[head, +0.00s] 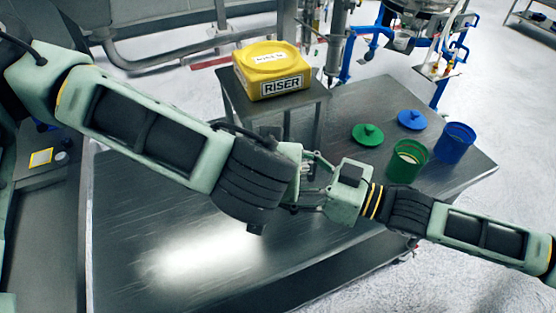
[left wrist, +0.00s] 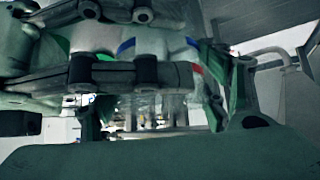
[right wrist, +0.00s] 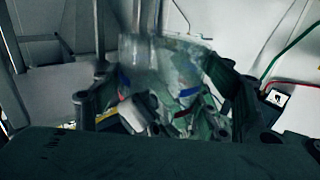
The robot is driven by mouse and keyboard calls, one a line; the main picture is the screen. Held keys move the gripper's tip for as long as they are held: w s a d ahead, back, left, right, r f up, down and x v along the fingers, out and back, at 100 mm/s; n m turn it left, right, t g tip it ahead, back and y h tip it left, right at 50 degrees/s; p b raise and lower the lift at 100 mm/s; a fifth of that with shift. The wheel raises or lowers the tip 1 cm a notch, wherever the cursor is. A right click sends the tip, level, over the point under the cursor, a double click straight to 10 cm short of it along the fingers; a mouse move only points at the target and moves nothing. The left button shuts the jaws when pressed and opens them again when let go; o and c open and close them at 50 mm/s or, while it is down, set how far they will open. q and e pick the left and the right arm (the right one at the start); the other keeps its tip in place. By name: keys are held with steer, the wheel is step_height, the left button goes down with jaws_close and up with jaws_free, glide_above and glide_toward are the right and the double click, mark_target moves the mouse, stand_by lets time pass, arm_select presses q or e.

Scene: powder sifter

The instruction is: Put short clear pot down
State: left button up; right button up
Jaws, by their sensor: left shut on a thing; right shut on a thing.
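My left gripper (head: 302,178) and my right gripper (head: 322,188) meet above the middle of the steel table, their fingers close together. The short clear pot is between them, mostly hidden by fingers in the head view. In the right wrist view the clear pot (right wrist: 170,62) shows as a see-through wall between the fingers. Clear material, seemingly the same pot (left wrist: 150,106), also shows between the fingers in the left wrist view. Both grippers appear shut on it. Its exact tilt cannot be told.
The steel table (head: 200,255) has free room in front. A yellow RISER block (head: 272,72) sits on a raised stand (head: 226,90) behind. On the right are a green pot (head: 406,165), a blue pot (head: 455,145), a green lid (head: 367,134) and a blue lid (head: 412,119).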

steer(key=o, duration=1.4)
steer(key=shift+c, duration=0.2)
steer(key=shift+d, duration=0.1)
